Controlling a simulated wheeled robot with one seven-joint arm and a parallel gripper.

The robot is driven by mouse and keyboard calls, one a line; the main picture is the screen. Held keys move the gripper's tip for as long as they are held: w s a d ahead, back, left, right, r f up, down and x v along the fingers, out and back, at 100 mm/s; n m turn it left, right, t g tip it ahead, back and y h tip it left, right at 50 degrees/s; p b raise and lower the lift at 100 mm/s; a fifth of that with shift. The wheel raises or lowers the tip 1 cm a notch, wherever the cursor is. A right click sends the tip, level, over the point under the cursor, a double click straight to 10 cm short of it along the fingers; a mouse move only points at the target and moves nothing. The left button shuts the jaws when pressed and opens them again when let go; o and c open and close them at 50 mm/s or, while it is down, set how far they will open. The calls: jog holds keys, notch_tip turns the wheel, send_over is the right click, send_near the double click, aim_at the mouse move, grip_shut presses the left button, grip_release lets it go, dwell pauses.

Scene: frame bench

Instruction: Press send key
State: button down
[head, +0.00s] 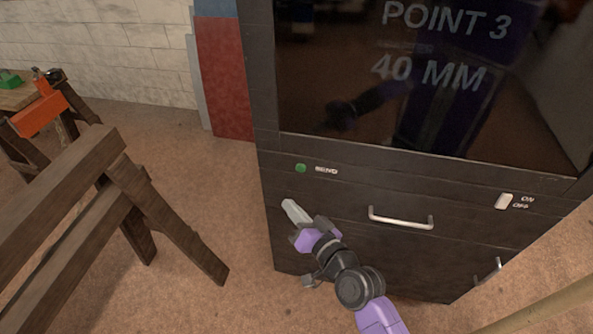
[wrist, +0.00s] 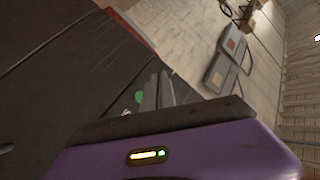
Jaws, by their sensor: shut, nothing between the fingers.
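The send key is a small round green button (head: 300,168) on the dark cabinet front, with the word SEND to its right. It also shows in the wrist view as a green disc (wrist: 139,96) just left of the fingers. My gripper (head: 288,205) is shut and empty, its pale fingertips below the green button in the head view and apart from it there. In the wrist view the shut fingers (wrist: 158,88) point towards the cabinet. I cannot tell their exact distance from the cabinet face.
The dark cabinet (head: 350,165) carries a screen (head: 430,90) reading POINT 3, 40 MM. A wooden trestle (head: 100,190) stands at the left, with bare floor between.

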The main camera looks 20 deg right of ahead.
aim_at(301, 168)
jog(key=shift+d, duration=0.1)
jog(key=w+d+b, duration=0.4)
jog(key=w+d, duration=0.1)
jog(key=w, duration=0.2)
jog(key=shift+b, duration=0.35)
jog(key=shift+w+d, duration=0.1)
jog(key=shift+d, duration=0.05)
dwell(1.9)
jog(key=shift+w+d+b, duration=0.2)
jog(key=shift+w+b, duration=0.1)
jog(key=shift+w+d+b, duration=0.3)
jog(key=shift+w+b, duration=0.1)
dwell(0.8)
dwell(0.4)
jog(key=shift+s+a+p, duration=0.4)
jog(key=shift+s+a, duration=0.15)
jog(key=shift+s, duration=0.2)
